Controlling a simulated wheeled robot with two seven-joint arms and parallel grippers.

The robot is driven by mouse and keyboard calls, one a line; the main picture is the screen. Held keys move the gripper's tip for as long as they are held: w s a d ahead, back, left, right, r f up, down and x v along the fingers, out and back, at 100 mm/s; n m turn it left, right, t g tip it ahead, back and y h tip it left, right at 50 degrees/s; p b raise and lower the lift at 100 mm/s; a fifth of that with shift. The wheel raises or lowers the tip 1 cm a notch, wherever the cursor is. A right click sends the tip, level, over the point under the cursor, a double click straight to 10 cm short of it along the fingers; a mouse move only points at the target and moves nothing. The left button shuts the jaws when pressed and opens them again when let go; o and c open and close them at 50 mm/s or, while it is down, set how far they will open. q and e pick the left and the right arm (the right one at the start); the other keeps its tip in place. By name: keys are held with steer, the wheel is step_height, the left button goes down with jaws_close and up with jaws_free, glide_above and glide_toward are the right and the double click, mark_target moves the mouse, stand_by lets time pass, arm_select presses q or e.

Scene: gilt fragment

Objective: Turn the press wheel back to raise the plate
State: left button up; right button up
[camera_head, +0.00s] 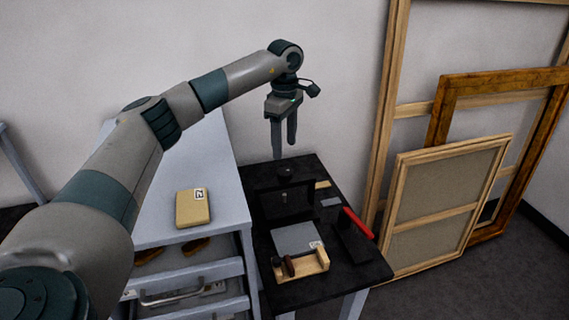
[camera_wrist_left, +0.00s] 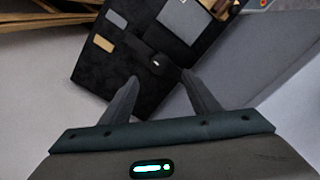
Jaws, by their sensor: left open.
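A black press (camera_head: 284,200) stands on a small black-topped table. Its dark round wheel (camera_head: 285,172) sits on top, and a flat grey plate (camera_head: 293,238) lies in front of it. The plate's height relative to the press is hard to tell. My left gripper (camera_head: 284,151) points down above the wheel, open and empty, with a small gap showing below its fingertips. In the left wrist view the fingers (camera_wrist_left: 160,77) are spread apart, with the dark press top (camera_wrist_left: 152,62) between and beyond them; the wheel's outline is hard to tell there. My right gripper is not in view.
A wooden holder (camera_head: 313,262) lies at the table's front and a red-handled tool (camera_head: 357,223) at its right. A tan block (camera_head: 193,208) rests on the grey cabinet (camera_head: 222,193) at left, above open drawers. Wooden frames (camera_head: 437,208) lean against the wall at right.

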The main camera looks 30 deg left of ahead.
mark_target(285, 171)
arm_select(q)
step_height(285, 171, down, 8)
steer(key=p, duration=0.3)
steer(key=shift+f, duration=0.65)
steer(key=shift+c, duration=0.4)
steer(key=c, duration=1)
